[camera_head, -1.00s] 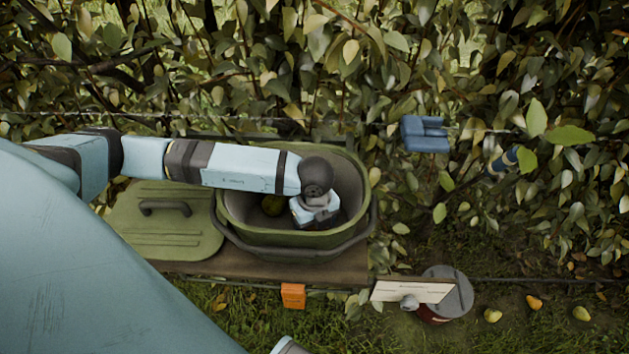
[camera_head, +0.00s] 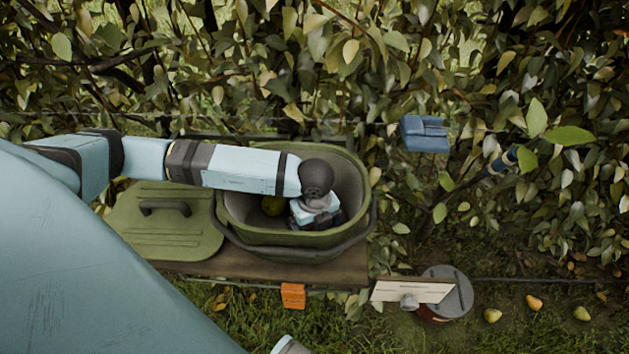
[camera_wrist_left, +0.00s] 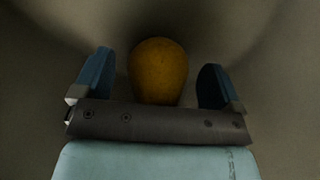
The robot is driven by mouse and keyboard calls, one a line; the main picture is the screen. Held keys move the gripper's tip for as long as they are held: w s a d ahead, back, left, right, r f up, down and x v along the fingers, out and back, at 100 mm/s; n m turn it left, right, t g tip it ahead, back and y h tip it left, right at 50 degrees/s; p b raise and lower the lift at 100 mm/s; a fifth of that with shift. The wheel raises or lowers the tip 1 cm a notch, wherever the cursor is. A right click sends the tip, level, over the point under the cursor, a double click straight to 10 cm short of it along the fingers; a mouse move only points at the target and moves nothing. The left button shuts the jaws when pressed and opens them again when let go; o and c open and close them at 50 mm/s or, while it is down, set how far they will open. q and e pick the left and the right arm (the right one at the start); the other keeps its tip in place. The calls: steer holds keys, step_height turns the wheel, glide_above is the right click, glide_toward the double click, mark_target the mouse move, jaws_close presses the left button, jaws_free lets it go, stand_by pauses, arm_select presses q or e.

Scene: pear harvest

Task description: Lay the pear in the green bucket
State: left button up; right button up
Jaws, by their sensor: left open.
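The green bucket (camera_head: 232,236) stands open in the middle of the head view, its dark handle lowered at the front. My left gripper (camera_head: 317,218) reaches down inside it at the right. In the left wrist view, my left gripper (camera_wrist_left: 157,64) is open, with a blue finger on either side of a yellow-orange pear (camera_wrist_left: 158,72). Gaps show between the pear and both fingers. I cannot tell whether both views show the same pear. My right gripper is not in view.
A green lid (camera_head: 165,230) lies left of the bucket on a brown bench (camera_head: 215,264). A blue object (camera_head: 425,134) is at the hedge. A sign (camera_head: 412,291) and a grey-topped can (camera_head: 450,290) stand at lower right. Several pears (camera_head: 492,315) lie on the grass.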

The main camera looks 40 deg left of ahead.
arm_select(q)
step_height(320, 180, up, 11)
steer(key=shift+r, duration=0.2)
steer(key=shift+p, duration=0.35)
